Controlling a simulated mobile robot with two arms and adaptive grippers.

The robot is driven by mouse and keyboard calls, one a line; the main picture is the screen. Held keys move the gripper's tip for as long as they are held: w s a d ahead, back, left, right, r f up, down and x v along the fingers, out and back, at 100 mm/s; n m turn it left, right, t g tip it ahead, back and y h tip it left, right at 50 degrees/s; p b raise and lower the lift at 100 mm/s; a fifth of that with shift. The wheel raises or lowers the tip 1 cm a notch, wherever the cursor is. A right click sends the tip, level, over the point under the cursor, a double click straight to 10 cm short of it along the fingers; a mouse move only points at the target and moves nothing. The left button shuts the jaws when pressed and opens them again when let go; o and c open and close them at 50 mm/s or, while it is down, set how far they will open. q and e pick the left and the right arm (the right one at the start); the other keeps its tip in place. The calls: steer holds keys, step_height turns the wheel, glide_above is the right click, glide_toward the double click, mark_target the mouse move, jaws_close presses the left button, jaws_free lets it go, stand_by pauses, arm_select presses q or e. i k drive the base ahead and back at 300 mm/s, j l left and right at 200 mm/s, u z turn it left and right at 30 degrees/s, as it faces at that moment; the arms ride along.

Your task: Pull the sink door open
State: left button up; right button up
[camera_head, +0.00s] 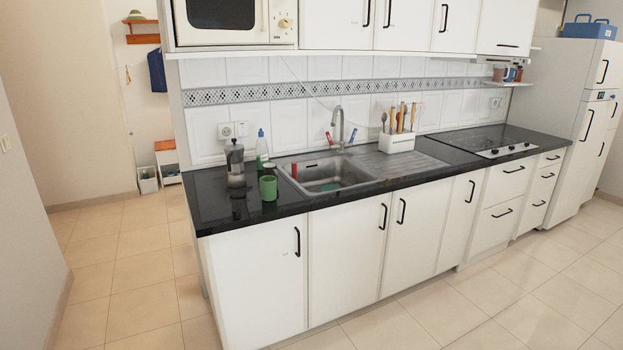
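The steel sink (335,174) with its tall tap (339,128) is set in the black counter near the middle. Below it are white cabinet doors, all closed. One door under the sink (343,250) has a black handle (383,216) at its upper right. The door beside it on the right (415,236) has a black handle (402,211) at its upper left. These two handles are close together. I cannot tell from this view which of the two is meant as the sink door. Neither of my grippers shows in the head view.
A microwave (235,22) and wall cabinets hang above. The tiled floor (400,325) in front is clear.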

mark_target(347, 243)
steer(key=i+l+u, duration=0.1)
steer(key=i+l, duration=0.5)
steer(key=i, duration=0.2)
steer(key=i+l, duration=0.65)
steer(key=i+u, duration=0.05)
steer(key=i, duration=0.05)
